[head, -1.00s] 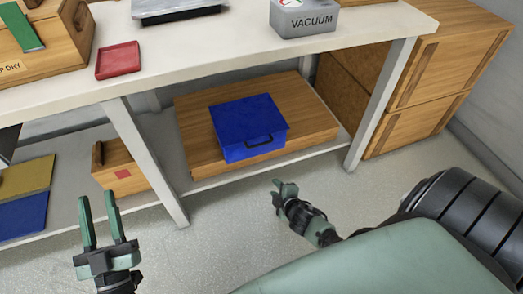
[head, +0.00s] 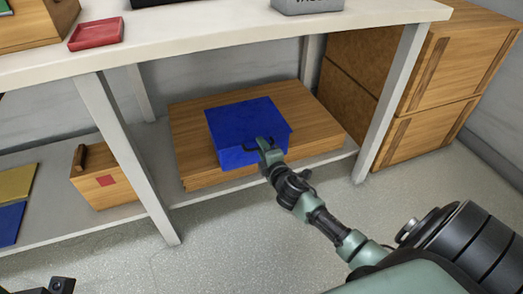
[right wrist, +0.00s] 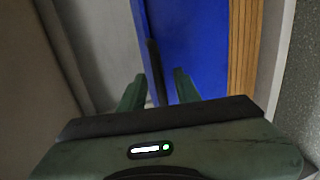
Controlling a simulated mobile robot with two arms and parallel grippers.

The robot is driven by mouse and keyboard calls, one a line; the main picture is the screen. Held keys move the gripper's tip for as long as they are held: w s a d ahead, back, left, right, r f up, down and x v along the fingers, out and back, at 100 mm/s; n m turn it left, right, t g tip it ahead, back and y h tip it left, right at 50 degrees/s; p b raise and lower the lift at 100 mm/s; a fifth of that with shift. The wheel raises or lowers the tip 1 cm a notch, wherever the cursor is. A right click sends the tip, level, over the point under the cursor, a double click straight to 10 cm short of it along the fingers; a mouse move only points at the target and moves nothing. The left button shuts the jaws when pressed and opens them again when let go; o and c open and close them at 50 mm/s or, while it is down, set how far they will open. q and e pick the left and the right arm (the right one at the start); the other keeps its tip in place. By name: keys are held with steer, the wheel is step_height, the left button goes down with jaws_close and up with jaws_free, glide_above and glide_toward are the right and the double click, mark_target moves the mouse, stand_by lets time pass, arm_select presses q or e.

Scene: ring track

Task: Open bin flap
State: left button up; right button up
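The blue bin (head: 238,120) sits shut on a wooden board on the lower shelf; it also fills the top of the right wrist view (right wrist: 195,40). In the right wrist view the handle (right wrist: 154,70) runs between the two green fingers, which stand apart with gaps visible. I cannot tell whether either finger touches it. Of my left gripper (head: 60,286) only a dark part shows at the bottom left edge; its fingers are not clear.
The white tabletop (head: 200,48) overhangs the shelf. Table legs (head: 125,155) stand left and right (head: 392,105) of the bin. A small wooden box (head: 105,185) is on the shelf at left. Wooden crates (head: 425,120) stand at right. The floor in front is clear.

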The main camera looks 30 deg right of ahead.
steer(key=shift+w+f, duration=0.1)
steer(key=shift+w, duration=0.2)
jaws_close()
stand_by(1.3)
